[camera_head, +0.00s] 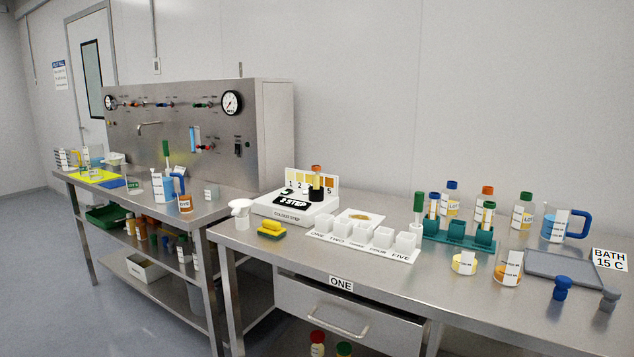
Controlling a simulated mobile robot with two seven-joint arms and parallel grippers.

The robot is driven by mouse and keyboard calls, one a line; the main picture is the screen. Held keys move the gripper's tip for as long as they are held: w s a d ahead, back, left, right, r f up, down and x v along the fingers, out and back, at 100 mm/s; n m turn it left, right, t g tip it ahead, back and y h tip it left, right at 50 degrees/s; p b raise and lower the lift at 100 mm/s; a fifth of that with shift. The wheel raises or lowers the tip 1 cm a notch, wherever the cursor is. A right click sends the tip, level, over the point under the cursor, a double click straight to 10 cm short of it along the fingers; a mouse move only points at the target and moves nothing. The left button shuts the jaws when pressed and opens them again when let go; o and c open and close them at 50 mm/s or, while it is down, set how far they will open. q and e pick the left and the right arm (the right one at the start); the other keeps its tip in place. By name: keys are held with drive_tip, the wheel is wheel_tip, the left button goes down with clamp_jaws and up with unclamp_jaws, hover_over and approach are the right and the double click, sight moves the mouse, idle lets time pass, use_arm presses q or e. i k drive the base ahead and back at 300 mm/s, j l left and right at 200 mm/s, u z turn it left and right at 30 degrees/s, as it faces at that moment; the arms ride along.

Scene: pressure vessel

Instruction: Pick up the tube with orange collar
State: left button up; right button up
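A tube with an orange collar (316,170) stands upright at the white colour-step stand (271,211), in front of its numbered colour card. Its lower part looks dark, and its base is hard to make out. Neither of my grippers is in view.
Several small white cups (383,237) stand on a numbered strip right of the stand. A yellow sponge (271,226) lies near the front edge.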

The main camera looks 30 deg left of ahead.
sight(316, 169)
drive_tip(key=i+j+u, duration=0.15)
drive_tip(key=j+u, duration=0.2)
drive_tip(key=i+j+u, duration=0.45)
drive_tip(key=j+u, duration=0.2)
